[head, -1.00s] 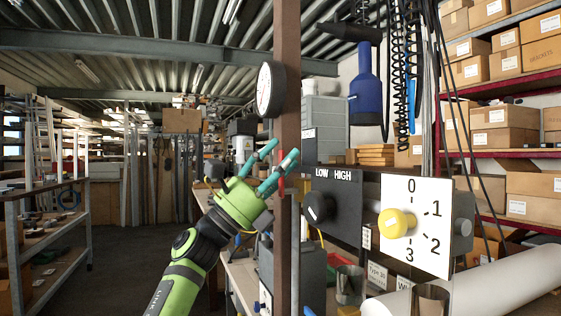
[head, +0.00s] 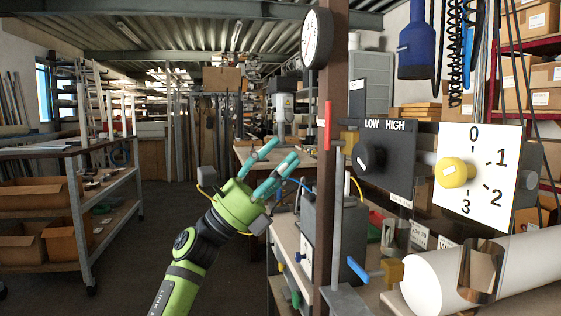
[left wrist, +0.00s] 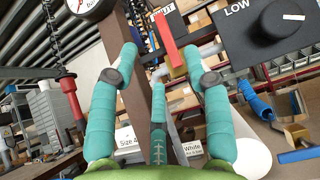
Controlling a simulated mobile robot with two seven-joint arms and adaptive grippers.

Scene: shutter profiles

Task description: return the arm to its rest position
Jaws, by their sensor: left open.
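My left gripper (head: 279,157), green with teal fingers, is raised at the centre of the head view. Its fingers are spread with nothing between them. It is left of and apart from the valve's upright red lever (head: 328,125) with its yellow body (head: 349,140) on a grey pipe. My right gripper is not in view.
A brown post (head: 332,90) carries a round gauge (head: 316,38). Right of it are a black LOW/HIGH switch panel (head: 400,180) and a white dial panel (head: 500,145) with a yellow knob. A blue-handled valve (head: 385,271) is low right. Floor (head: 140,265) is clear on the left.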

